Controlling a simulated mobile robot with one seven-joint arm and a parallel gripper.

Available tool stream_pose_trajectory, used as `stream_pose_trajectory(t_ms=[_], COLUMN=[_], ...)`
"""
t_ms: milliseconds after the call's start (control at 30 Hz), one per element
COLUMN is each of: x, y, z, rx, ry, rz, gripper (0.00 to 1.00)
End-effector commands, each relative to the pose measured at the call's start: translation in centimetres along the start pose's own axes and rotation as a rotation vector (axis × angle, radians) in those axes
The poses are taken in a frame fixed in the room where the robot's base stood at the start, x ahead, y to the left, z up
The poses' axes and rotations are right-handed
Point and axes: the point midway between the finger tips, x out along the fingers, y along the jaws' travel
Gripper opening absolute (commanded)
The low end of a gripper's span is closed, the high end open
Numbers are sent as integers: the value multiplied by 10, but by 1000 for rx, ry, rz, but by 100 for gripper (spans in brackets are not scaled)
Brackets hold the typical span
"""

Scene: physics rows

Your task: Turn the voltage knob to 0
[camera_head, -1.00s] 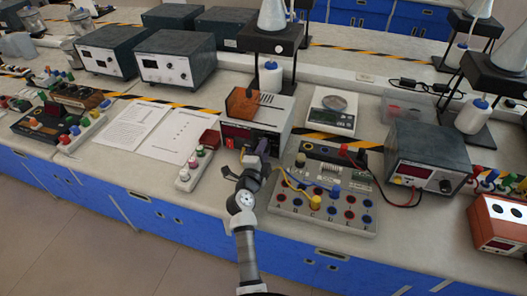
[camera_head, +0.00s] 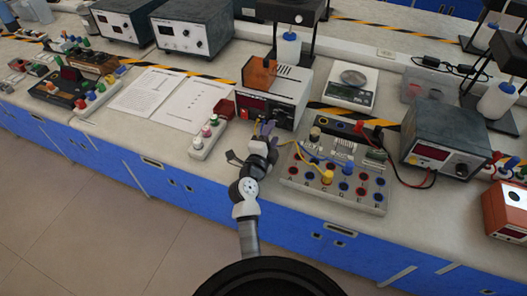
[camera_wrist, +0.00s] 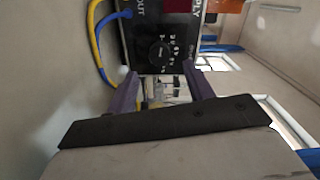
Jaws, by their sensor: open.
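The power supply (camera_head: 292,88) is a white box with a dark front panel and a red display, at the middle of the bench in the head view. In the wrist view its panel (camera_wrist: 180,12) carries a round black knob (camera_wrist: 158,50) with white markings around it. The knob's setting is too small to read.
Yellow (camera_wrist: 97,45) and blue cables plug in beside the knob. They run to a terminal board (camera_head: 335,188) at the right. A small socket strip (camera_head: 207,138) stands to the left. A scale (camera_head: 352,85) and a second supply (camera_head: 447,140) stand to the right.

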Motion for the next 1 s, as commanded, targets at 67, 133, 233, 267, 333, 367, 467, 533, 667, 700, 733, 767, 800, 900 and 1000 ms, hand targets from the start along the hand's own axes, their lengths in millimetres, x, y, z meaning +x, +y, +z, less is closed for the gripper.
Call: stream_pose_trajectory(t_ms=[67,133,233,267,333,367,467,533,667,700,733,767,800,900,1000], x=[-20,-36,-54,-58,-68,-71,-77,-79,-80,-80,-80,-80,-80,-80,-80], y=[3,3,2,2,2,2,1,0,0,0,0,0,0,0,0], z=[0,1,0,0,0,0,0,0,0,0,0,0,0,0,0], rx=[-1,0,0,1,0,0,0,0,0,0,0,0,0,0,0], ry=[-1,-3,-1,-1,0,0,0,1,1,1,1,1,1,1,1], rz=[1,1,1,1,0,1,1,0,0,0,0,0,0,0,0], gripper=[52,52,52,52,52,52,52,52,52,52,52,52,52,52,52])
